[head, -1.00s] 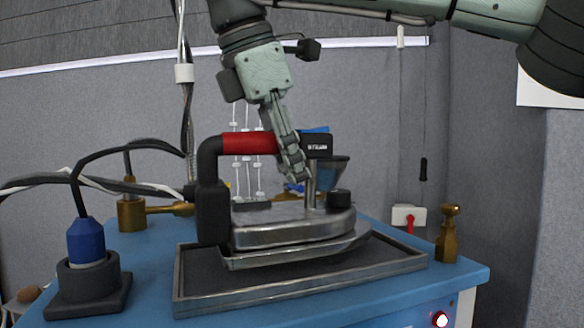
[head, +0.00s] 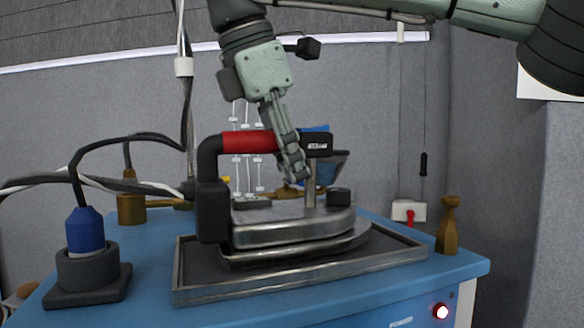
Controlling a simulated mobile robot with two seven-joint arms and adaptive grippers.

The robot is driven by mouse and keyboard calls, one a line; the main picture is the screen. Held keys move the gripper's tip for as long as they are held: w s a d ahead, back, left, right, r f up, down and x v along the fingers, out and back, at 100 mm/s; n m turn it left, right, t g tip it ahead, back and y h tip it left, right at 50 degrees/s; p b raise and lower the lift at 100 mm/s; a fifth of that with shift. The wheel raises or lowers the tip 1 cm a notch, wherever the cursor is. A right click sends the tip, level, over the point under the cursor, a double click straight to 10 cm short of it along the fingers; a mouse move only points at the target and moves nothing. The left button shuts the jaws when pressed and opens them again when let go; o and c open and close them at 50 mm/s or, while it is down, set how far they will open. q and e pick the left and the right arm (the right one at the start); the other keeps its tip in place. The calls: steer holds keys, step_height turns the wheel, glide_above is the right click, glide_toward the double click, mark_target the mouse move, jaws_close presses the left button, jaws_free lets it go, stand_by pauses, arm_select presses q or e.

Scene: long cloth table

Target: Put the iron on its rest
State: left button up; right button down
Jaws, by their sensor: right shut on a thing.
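The iron (head: 290,228) has a metal body, a black rear block and a red and black handle. It is over the rest (head: 300,291), a dark flat tray with a raised metal rim on the blue table. The iron's sole is very close to the tray's surface; I cannot tell whether it touches. My right gripper (head: 292,170) comes down from above and is shut on the iron's handle, near the red part's right end. The far fingers are partly hidden by the handle. My left gripper is not in view.
A blue plug in a black socket (head: 88,270) stands at the left on the blue table (head: 145,262), with cables above it. A brass fitting (head: 448,226) stands at the right corner. A lit red button (head: 440,311) is on the front panel.

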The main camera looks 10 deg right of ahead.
steer(key=shift+f+b, duration=0.25)
steer(key=shift+b, duration=0.05)
steer(key=c, duration=1.2)
jaws_free()
steer(key=shift+o, duration=0.4)
steer(key=shift+f, duration=0.15)
steer(key=v, duration=1.2)
steer(key=shift+s, duration=0.1)
